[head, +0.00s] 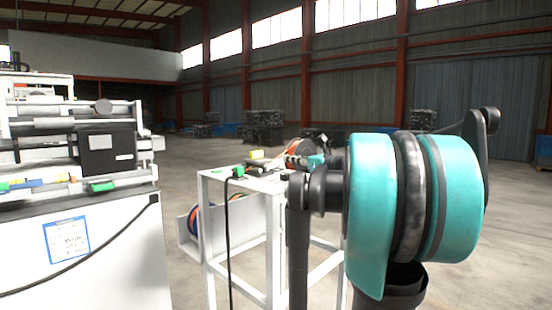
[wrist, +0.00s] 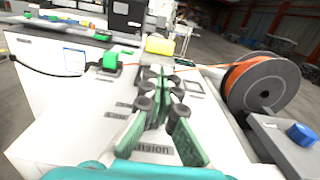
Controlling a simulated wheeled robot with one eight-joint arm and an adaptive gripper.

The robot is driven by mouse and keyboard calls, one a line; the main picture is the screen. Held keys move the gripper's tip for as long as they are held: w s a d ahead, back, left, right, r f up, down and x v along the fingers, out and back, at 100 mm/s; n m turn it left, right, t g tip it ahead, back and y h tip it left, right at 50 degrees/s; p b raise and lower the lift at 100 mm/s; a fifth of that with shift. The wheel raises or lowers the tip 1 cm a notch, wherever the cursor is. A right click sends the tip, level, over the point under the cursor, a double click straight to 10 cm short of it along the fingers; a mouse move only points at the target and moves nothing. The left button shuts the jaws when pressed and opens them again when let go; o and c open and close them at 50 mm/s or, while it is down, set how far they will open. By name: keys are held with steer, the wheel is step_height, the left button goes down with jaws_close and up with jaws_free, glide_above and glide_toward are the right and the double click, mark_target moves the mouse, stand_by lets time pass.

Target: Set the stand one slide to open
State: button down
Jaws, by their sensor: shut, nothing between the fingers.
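The white stand (head: 217,180) is in the middle of the head view, its top small and partly hidden by my arm. In the wrist view its white top (wrist: 70,135) fills the middle, with dark printed labels. My gripper (wrist: 160,78) points forward over this top, its green-padded fingers shut together and empty. A yellow block (wrist: 159,45) lies just beyond the fingertips, and a green block (wrist: 110,61) with a black cable is to the left. I cannot tell which part is the slide or its setting; the fingers hide part of the top, and contact is unclear.
An orange spool (wrist: 262,84) stands right of my fingers, near a grey box with a blue knob (wrist: 301,134). A white machine (head: 90,240) stands left of the stand. Open floor (head: 370,140) lies behind the stand.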

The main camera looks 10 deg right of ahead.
mark_target(258, 154)
steer(key=x, duration=1.3)
steer(key=shift+a, duration=0.1)
steer(key=shift+x, duration=2.8)
